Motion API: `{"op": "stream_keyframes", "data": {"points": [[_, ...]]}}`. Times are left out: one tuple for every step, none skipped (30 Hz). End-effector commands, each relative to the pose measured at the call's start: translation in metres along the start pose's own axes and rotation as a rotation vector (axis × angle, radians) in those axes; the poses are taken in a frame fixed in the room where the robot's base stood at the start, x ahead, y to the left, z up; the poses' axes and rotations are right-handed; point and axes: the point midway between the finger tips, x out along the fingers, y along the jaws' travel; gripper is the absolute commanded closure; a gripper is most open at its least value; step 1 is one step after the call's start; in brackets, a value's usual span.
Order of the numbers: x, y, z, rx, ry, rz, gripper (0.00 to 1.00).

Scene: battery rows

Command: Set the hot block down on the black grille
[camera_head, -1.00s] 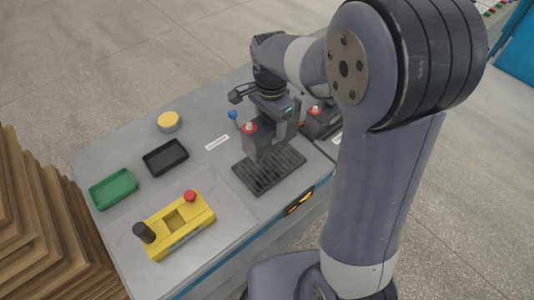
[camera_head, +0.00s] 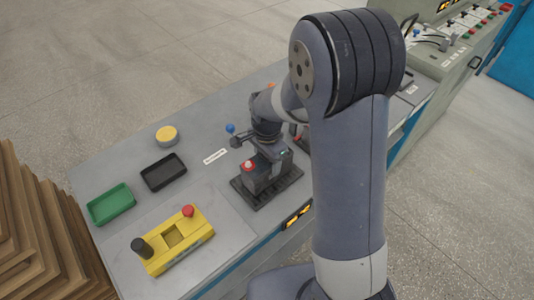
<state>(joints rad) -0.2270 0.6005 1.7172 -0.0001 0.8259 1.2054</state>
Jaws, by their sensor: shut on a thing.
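The hot block (camera_head: 255,180) is a dark grey box with a red and white cap on top. My gripper (camera_head: 272,163) is shut on it from above. The block is upright and low over the black grille (camera_head: 262,202), within its outline. Its underside looks at or very near the slats; I cannot tell whether it touches. The grille is a dark slatted plate on the grey bench, and the block and gripper hide much of its middle. My fingertips are hard to make out.
A yellow control box (camera_head: 160,258) with a red button stands front left. My arm hides the bench behind.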

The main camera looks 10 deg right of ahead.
Motion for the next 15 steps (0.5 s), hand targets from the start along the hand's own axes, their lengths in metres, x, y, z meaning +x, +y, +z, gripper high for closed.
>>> {"op": "stream_keyframes", "data": {"points": [[-0.002,-0.0016,-0.0006,0.0,0.002,-0.006,1.0],[-0.0021,-0.0017,-0.0006,0.0,0.002,-0.006,1.0],[-0.0022,-0.0017,-0.0007,0.0,0.002,-0.006,1.0],[-0.0022,-0.0017,-0.0007,0.0,0.002,-0.006,1.0],[-0.0023,-0.0017,-0.0007,0.0,0.002,-0.006,1.0],[-0.0022,-0.0018,-0.0007,0.0,0.002,-0.006,1.0],[-0.0019,-0.0018,-0.0007,0.0,0.002,-0.006,1.0],[-0.0013,-0.0018,-0.0007,0.0,0.002,-0.006,1.0],[-0.0001,-0.0018,-0.0007,0.0,0.002,-0.006,1.0],[0.0009,-0.0017,-0.0006,0.0,0.002,-0.006,1.0],[0.0017,-0.0018,-0.0007,0.0,0.002,-0.006,1.0],[0.0027,-0.0005,-0.0002,0.0,0.001,-0.002,0.39],[0.0025,-0.0005,-0.0002,0.0,0.001,-0.002,0.36],[0.0024,-0.0005,-0.0002,0.0,0.001,-0.002,0.34],[0.0024,-0.0004,-0.0002,0.0,0.001,-0.002,0.3]]}}
